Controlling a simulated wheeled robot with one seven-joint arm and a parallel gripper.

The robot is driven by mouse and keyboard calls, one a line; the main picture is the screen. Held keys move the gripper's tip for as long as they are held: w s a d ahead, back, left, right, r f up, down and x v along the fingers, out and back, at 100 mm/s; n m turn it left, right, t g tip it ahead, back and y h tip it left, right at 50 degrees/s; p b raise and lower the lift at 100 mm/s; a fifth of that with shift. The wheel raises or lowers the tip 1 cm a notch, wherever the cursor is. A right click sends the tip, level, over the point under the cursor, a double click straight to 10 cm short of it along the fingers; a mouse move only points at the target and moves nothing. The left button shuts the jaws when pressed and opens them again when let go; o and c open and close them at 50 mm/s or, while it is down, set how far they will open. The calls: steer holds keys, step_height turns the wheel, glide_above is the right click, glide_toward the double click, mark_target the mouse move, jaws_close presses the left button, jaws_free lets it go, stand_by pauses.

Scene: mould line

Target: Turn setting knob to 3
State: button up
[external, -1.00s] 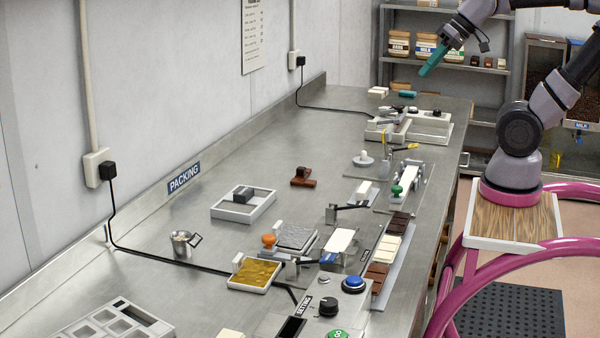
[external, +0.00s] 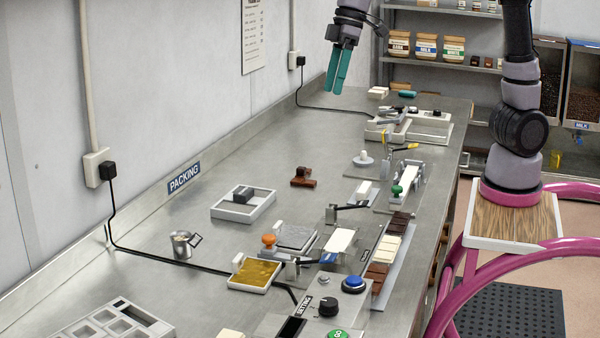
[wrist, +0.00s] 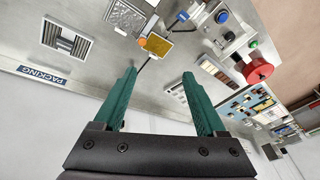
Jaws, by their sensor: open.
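The setting knob (external: 328,306) is a black round knob on a grey control box in the front of the external view, beside a "SETTING" label (external: 303,306). Its number marks are too small to read. A small dark knob (wrist: 229,36) on the box also shows in the wrist view. My gripper (external: 337,88) has teal fingers and hangs high over the far part of the bench, well away from the knob. In the wrist view my gripper (wrist: 160,76) is open with nothing between its fingers.
A blue button (external: 354,284) and a green button (external: 338,334) flank the knob. A red round part (wrist: 257,70) stands near the box in the wrist view. A gold tray (external: 254,273) and chocolate bars (external: 386,250) lie close by. The bench's left middle is mostly clear.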

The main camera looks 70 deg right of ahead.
steer(key=a+f+n+g+h, duration=0.15)
steer(key=a+f, duration=0.25)
steer(key=a, duration=0.4)
steer(key=a+f+n, duration=0.3)
steer(key=a+f, duration=0.1)
steer(key=a, duration=0.5)
steer(key=n+h, duration=0.2)
steer(key=n, duration=0.3)
glide_toward(329, 300)
steer(key=shift+g+y, duration=0.25)
steer(key=shift+g, duration=0.2)
step_height(329, 300, down, 9)
steer(key=shift+w+d+r, duration=0.15)
steer(key=shift+c, duration=0.3)
jaws_close()
